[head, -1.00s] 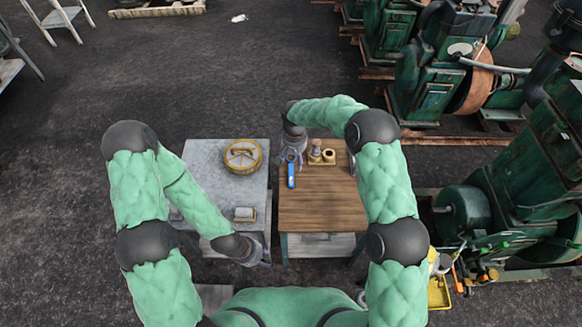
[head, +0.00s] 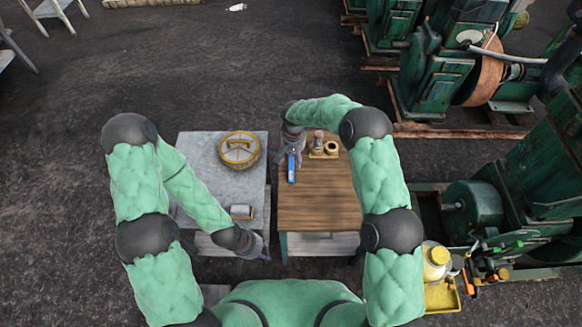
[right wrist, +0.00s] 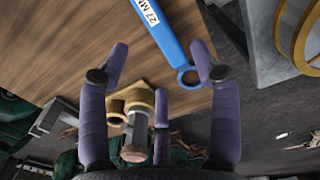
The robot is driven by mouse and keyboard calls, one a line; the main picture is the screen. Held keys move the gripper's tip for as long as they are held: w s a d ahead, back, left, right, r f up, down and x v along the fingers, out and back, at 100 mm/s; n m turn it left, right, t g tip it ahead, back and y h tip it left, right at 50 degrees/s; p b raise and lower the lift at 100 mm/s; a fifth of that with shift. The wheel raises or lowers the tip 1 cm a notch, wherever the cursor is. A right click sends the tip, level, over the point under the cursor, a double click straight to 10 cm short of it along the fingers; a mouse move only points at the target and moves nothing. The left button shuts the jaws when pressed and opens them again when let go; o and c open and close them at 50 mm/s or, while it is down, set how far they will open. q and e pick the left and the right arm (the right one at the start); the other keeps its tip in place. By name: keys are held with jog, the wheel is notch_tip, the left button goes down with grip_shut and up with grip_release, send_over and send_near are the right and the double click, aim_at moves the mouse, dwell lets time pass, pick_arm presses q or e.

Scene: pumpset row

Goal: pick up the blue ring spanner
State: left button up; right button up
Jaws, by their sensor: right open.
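The blue ring spanner (head: 291,170) lies on the wooden table top, pointing away from me, near the table's left edge. In the right wrist view the spanner (right wrist: 163,32) shows a white size label, and its ring end (right wrist: 188,76) lies between the fingers, closer to the right-hand one. My right gripper (head: 293,148) is over the spanner's far end; in its wrist view the gripper (right wrist: 160,52) is open, with nothing held. My left gripper (head: 262,250) is low by the grey table's front right corner; its fingers are too small to read.
A wooden holder (head: 316,154) with a small tool and a ring stands just right of my right gripper. The grey table (head: 196,160) holds a yellow round wheel-like part (head: 240,150) and a small block (head: 242,211). The wooden table's front (head: 320,205) is clear.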

aim_at(293, 164)
jog(key=shift+w+a+f+b, duration=0.1)
jog(key=shift+f+b, duration=0.45)
jog(key=shift+f, duration=0.85)
jog(key=shift+w+f+b, duration=0.1)
jog(key=shift+f+b, duration=0.45)
jog(key=shift+f, duration=0.8)
jog(key=shift+r, duration=0.1)
grip_shut()
